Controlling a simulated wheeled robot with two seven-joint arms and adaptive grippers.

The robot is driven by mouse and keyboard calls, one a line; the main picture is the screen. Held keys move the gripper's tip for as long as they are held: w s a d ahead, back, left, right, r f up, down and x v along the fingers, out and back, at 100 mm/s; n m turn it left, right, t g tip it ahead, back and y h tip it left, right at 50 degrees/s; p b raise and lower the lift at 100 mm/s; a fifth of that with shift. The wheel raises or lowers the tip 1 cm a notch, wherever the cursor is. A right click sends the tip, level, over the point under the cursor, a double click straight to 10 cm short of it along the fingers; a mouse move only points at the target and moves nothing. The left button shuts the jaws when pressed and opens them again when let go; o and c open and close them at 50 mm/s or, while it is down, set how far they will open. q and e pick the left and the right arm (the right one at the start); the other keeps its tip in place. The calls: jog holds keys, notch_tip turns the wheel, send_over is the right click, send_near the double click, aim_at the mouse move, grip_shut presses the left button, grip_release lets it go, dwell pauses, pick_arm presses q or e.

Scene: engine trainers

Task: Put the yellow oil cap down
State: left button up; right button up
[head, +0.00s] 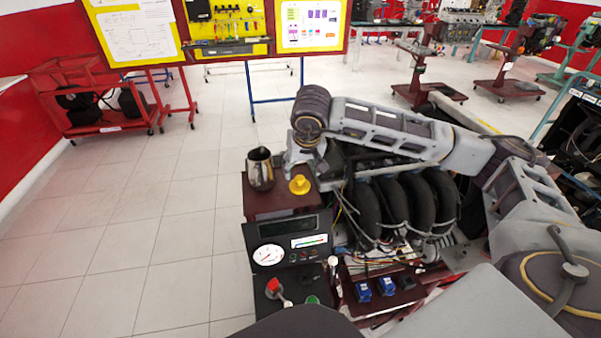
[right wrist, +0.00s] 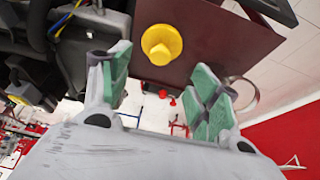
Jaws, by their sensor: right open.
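The yellow oil cap (head: 300,184) sits on the dark red shelf (head: 262,207) of the engine trainer, to the right of a metal jug. In the right wrist view the cap (right wrist: 161,44) stands on the dark red surface, just beyond the fingertips and clear of both. My right gripper (right wrist: 163,78) is open and empty, its green pads wide apart. In the head view my right arm reaches across the engine from the right, and its hand is close to the cap; the fingers are hard to make out there. My left gripper is not in view.
The metal jug (head: 260,169) stands close to the cap's left. Engine intake pipes (head: 405,205) lie right of the shelf, under my right arm. A gauge panel (head: 288,250) is in front of the shelf. Open tiled floor (head: 130,225) lies to the left.

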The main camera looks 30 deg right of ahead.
jog(key=shift+v, duration=2.45)
